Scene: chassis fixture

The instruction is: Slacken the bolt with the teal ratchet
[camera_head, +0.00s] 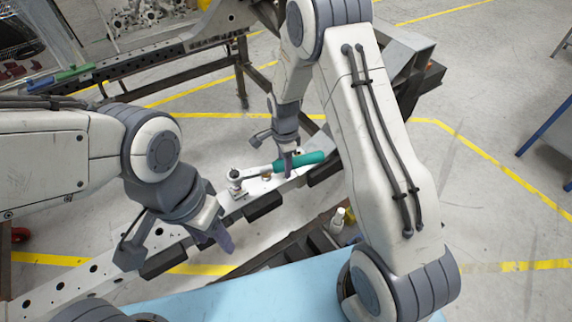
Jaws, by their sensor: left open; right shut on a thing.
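The teal ratchet (308,158) lies level over the white rail (68,289), its teal handle to the right and its metal head to the left. The head sits over a small light-coloured block on the rail; the bolt itself is hidden or too small to make out. My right gripper (288,165) comes down from above and is shut on the ratchet around the left end of the handle. My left gripper (214,240) is open and empty, near the front edge of the rail, left of and nearer than the ratchet head.
Dark blocks line the near side of the rail. A small white bottle (337,221) stands in a dark tray below it. A light blue surface (240,297) fills the front. Another perforated rail (150,57) with blue and green-handled tools lies at the back left.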

